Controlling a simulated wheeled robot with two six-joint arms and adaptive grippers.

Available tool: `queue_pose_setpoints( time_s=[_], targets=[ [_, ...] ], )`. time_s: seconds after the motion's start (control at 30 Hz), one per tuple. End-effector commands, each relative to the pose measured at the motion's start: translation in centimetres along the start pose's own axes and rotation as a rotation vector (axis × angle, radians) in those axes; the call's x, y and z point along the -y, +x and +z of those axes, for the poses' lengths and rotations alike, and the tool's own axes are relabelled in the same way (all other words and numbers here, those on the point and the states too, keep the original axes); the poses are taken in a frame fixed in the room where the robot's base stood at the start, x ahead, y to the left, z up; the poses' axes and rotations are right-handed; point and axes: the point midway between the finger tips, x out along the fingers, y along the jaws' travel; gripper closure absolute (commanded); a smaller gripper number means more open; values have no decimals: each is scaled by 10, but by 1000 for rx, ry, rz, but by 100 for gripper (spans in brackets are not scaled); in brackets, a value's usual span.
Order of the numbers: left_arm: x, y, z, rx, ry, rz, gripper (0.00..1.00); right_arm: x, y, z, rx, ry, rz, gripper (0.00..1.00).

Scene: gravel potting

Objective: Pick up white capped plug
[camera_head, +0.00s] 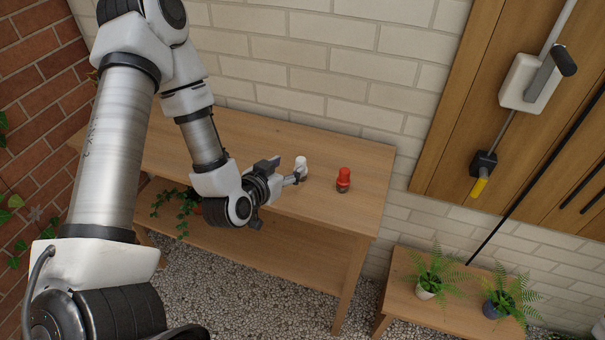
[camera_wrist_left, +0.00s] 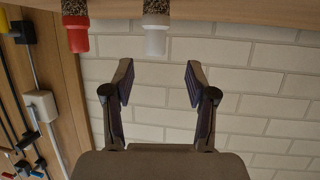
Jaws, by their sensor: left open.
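The white capped plug (camera_head: 301,163) stands upright on the wooden table, near its back right part. In the left wrist view, which looks inverted, the white capped plug (camera_wrist_left: 155,38) shows a pale cap and a speckled body. My left gripper (camera_head: 298,176) is beside it at the near left. In the left wrist view my left gripper (camera_wrist_left: 158,84) is open and empty. The plug lines up with the gap between its fingers, just beyond the tips. I cannot tell whether any finger touches it. My right gripper is in neither view.
A red capped plug (camera_head: 343,180) stands to the right of the white one, and also shows in the left wrist view (camera_wrist_left: 77,35). A brick wall (camera_head: 335,75) rises behind the table (camera_head: 365,212). A lower bench (camera_head: 455,312) at right holds potted ferns.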

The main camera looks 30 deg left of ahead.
Motion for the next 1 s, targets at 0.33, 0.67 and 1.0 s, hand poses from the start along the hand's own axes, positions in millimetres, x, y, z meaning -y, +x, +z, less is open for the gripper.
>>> queue_pose_setpoints(
  time_s=[0.33,0.67,1.0],
  targets=[
    [-4,50,-2,3,4,2,43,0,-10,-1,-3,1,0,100],
    [-4,54,0,4,0,1,75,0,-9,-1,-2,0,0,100],
    [-4,54,1,5,0,1,100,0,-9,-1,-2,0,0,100]
  ],
)
